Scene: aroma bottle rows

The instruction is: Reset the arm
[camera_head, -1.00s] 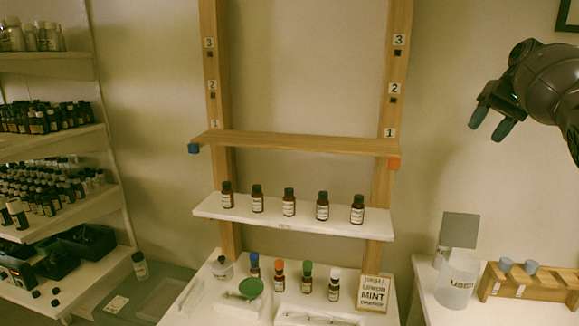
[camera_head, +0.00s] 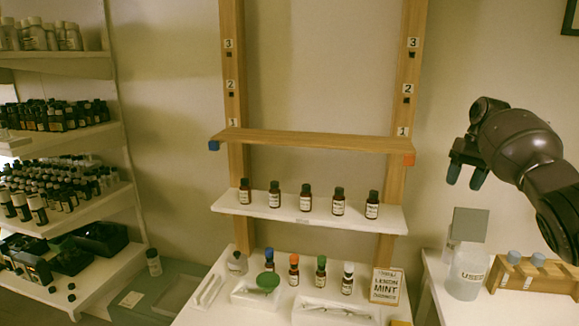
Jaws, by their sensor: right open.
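My right arm comes in from the right edge of the head view. My right gripper (camera_head: 467,177) is open and empty, its two dark fingertips pointing down. It hangs in the air to the right of the wooden rack (camera_head: 397,190), above the side table with the square-topped container. It touches nothing that I can see. My left gripper does not show.
A wooden shelf (camera_head: 310,141) is empty. A white shelf (camera_head: 300,216) below holds several brown bottles. A jar (camera_head: 466,274) and wooden holder (camera_head: 535,277) stand right. Stocked shelves (camera_head: 90,205) fill the left.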

